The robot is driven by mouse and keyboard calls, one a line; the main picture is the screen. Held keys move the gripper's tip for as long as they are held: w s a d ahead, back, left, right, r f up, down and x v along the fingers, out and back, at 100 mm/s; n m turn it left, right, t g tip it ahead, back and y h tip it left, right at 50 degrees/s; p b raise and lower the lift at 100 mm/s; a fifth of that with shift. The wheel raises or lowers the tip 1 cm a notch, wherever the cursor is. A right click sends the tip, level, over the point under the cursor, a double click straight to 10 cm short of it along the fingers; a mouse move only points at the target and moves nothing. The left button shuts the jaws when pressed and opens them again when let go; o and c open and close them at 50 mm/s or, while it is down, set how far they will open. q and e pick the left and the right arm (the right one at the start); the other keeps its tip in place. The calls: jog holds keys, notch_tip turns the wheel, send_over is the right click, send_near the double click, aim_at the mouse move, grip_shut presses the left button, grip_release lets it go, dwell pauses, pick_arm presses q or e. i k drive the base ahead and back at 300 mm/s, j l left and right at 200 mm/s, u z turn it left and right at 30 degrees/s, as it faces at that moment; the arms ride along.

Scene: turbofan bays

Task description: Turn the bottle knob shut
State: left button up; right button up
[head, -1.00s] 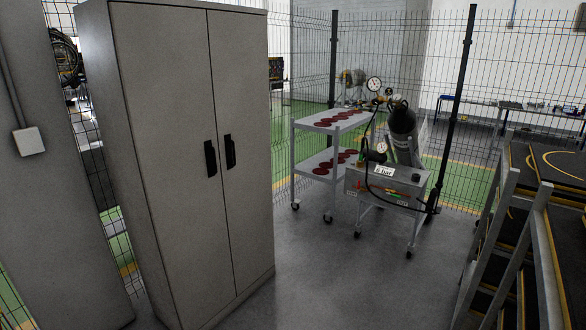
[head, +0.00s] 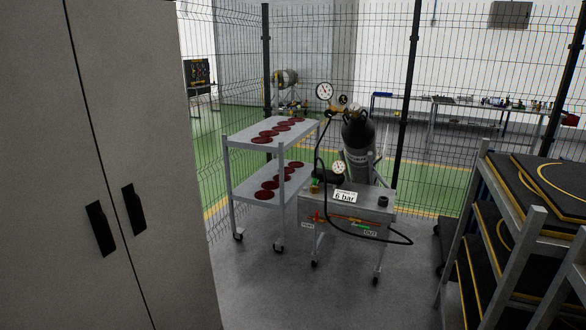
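A dark gas bottle (head: 357,141) stands upright behind a grey wheeled cart (head: 345,214), in front of the mesh fence. Its knob is too small to make out clearly near the bottle top. A large round gauge (head: 325,91) sits at the upper left of the bottle, and a smaller gauge (head: 338,167) sits above the cart. A black hose loops from the bottle fittings around the cart. A "6 bar" sign (head: 345,196) is on the cart. Neither of my grippers is in view.
A tall grey cabinet (head: 150,120) fills the left. A two-shelf trolley (head: 232,146) with dark red discs stands left of the bottle cart. A rack of dark panels (head: 484,235) is at right. The grey floor before the cart is clear.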

aim_at(354, 107)
jog(key=i+l+z, duration=0.1)
jog(key=i+z, duration=0.2)
jog(key=i, duration=0.45)
jog(key=i+j+z, duration=0.1)
jog(key=i+z, duration=0.2)
jog(key=i, duration=0.45)
jog(key=i+u, duration=0.25)
jog(key=i, duration=0.55)
jog(key=i+l+u, duration=0.25)
jog(key=i, duration=0.55)
jog(key=i+u, duration=0.2)
